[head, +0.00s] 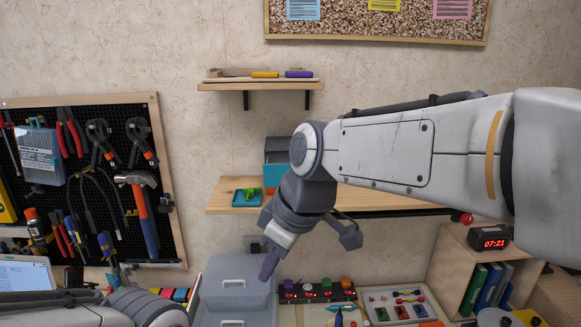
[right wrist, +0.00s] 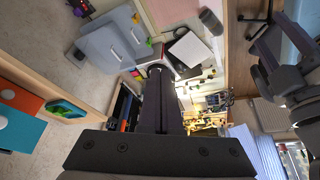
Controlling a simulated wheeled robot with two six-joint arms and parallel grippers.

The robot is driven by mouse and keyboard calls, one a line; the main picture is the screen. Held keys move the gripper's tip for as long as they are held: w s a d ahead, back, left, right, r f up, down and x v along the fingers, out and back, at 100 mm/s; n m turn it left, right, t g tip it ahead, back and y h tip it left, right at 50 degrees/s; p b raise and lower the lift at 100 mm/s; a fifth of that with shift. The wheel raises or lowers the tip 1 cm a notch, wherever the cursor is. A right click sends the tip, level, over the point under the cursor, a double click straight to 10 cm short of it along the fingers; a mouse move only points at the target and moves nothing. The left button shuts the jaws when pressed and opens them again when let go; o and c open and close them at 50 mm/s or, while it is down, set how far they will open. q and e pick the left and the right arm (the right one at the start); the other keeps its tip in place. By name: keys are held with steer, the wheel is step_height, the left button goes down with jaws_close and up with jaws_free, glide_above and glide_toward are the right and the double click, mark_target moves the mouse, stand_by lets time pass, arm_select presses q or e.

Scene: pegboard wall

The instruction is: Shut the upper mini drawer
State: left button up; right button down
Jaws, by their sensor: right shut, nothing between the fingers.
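A small drawer unit (head: 277,153) with a grey body and a teal front stands on the middle wooden shelf, partly hidden behind my right arm in the head view. The right wrist view shows an orange front (right wrist: 22,97) and a teal front (right wrist: 18,130) with small knobs at its left edge. I cannot tell how far either drawer stands out. My right gripper (head: 269,264) is shut and empty, pointing down in front of and below the shelf, apart from the unit. Its shut fingers show in the right wrist view (right wrist: 157,100). My left gripper is out of view.
A teal tray (head: 238,199) with a green item sits on the middle shelf (head: 222,207), left of the unit. Grey lidded boxes (head: 225,285) stand below. A tool pegboard (head: 160,185) hangs left, and a red-digit clock (head: 490,241) stands right. Open air lies before the shelf's left end.

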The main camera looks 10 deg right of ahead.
steer(key=w+d+r+n+t+p, duration=0.1)
steer(key=w+d+r+n+t, duration=0.1)
steer(key=w+d+r, duration=0.45)
steer(key=w+d+r+n+t+p, duration=0.15)
steer(key=d+r, duration=0.25)
steer(key=r, duration=0.5)
steer(key=w+a+f+p, duration=0.1)
steer(key=w+f+p, duration=0.4)
steer(key=w+f, duration=0.3)
steer(key=shift+w+f, duration=0.15)
steer(key=shift+w, duration=0.75)
steer(key=shift+a, duration=0.1)
